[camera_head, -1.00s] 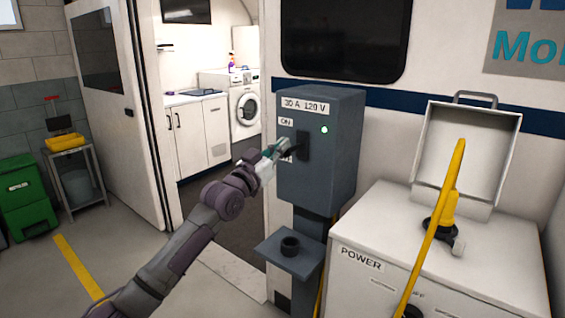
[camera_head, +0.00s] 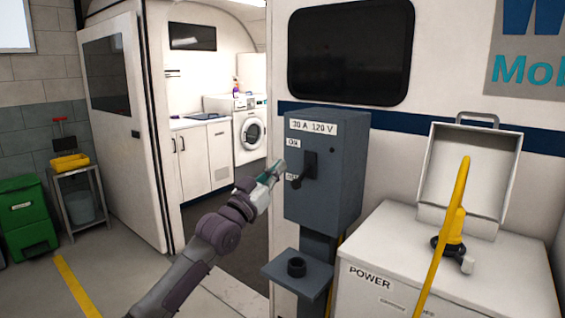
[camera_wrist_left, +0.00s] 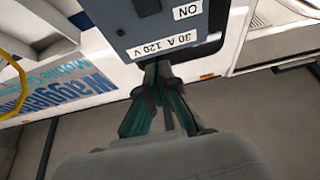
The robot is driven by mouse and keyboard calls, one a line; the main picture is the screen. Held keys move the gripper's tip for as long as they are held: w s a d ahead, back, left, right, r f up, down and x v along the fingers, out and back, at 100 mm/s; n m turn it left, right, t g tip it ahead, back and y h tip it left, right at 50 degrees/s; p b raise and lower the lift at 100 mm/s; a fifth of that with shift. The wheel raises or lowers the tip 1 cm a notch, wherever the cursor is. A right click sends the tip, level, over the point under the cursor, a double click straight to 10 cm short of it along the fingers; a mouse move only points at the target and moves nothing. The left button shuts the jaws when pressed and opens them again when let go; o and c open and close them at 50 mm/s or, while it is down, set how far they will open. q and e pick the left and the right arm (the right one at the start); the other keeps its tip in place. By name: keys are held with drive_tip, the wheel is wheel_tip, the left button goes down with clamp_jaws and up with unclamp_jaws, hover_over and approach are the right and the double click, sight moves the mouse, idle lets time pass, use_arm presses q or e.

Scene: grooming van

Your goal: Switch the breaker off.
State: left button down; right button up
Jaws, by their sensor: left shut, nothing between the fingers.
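The grey breaker box (camera_head: 340,185) stands on a post in front of the van wall, labelled "30 A 120 V" and "ON". Its black lever (camera_head: 304,174) points down, toward the lower label, which is partly covered. The indicator lamp (camera_head: 331,150) is dark. My left gripper (camera_head: 281,168) is shut and empty, just left of the lever; I cannot tell whether it touches it. In the left wrist view the shut fingers (camera_wrist_left: 160,72) lie before the upside-down box face (camera_wrist_left: 135,30), with the lever mostly out of frame. My right gripper is not in view.
A small shelf (camera_head: 296,272) with a black ring-shaped socket juts out below the box. A white POWER cabinet (camera_head: 400,290) with a yellow cable (camera_head: 448,225) stands at the right. An open van doorway is behind my left arm.

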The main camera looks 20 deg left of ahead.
use_arm(q)
drive_tip(key=s+a+f+b, duration=0.1)
drive_tip(key=s+f, duration=0.2)
drive_tip(key=f, duration=0.2)
drive_tip(key=shift+s+a+f, duration=0.15)
drive_tip(key=shift+s+f, duration=0.1)
drive_tip(key=shift+f, duration=0.05)
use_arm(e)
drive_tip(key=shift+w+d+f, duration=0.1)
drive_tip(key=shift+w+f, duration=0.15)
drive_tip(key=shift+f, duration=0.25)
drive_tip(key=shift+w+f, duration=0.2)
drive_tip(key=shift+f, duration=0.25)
